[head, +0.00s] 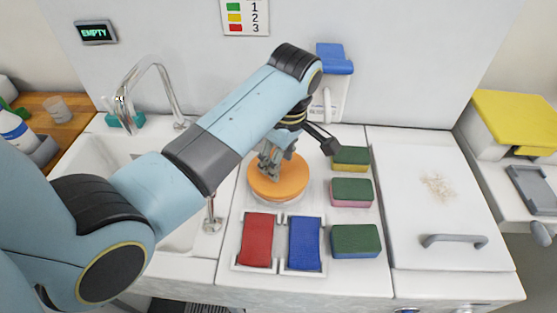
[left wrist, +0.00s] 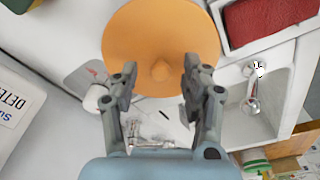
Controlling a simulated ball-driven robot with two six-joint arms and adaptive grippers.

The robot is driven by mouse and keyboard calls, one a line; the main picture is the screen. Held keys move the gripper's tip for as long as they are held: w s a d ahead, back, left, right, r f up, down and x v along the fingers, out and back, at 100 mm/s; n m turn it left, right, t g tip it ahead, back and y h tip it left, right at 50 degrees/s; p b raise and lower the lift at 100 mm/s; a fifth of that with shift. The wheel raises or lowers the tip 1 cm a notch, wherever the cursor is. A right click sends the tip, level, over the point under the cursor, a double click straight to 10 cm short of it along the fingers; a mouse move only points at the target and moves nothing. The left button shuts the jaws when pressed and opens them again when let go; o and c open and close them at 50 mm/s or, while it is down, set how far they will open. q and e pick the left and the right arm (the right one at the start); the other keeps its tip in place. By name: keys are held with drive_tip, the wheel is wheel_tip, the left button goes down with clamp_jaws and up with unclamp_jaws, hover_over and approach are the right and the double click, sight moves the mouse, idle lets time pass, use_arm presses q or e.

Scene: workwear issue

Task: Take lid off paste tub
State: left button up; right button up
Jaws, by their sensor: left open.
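The paste tub's round orange lid (head: 290,184) sits on the worktop's middle panel, and the tub's pale body under it is mostly hidden. In the left wrist view the lid (left wrist: 150,35) fills the top middle, with a small raised knob at its centre. My left gripper (head: 270,166) is over the lid, pointing down. In the left wrist view my left gripper (left wrist: 158,82) is open, with its fingertips on either side of the knob. My right gripper is not in view.
A red pad (head: 256,240) and a blue pad (head: 304,243) lie in holders in front of the lid. Several sponges, including a green one (head: 355,240), stand to its right. A sink with a tap (head: 150,75) is at the left. A white lidded panel (head: 430,190) is at the right.

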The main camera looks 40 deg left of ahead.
use_arm(q)
drive_tip(key=shift+a+f, duration=0.1)
drive_tip(key=shift+f, duration=0.3)
clamp_jaws()
drive_tip(key=shift+r, duration=0.1)
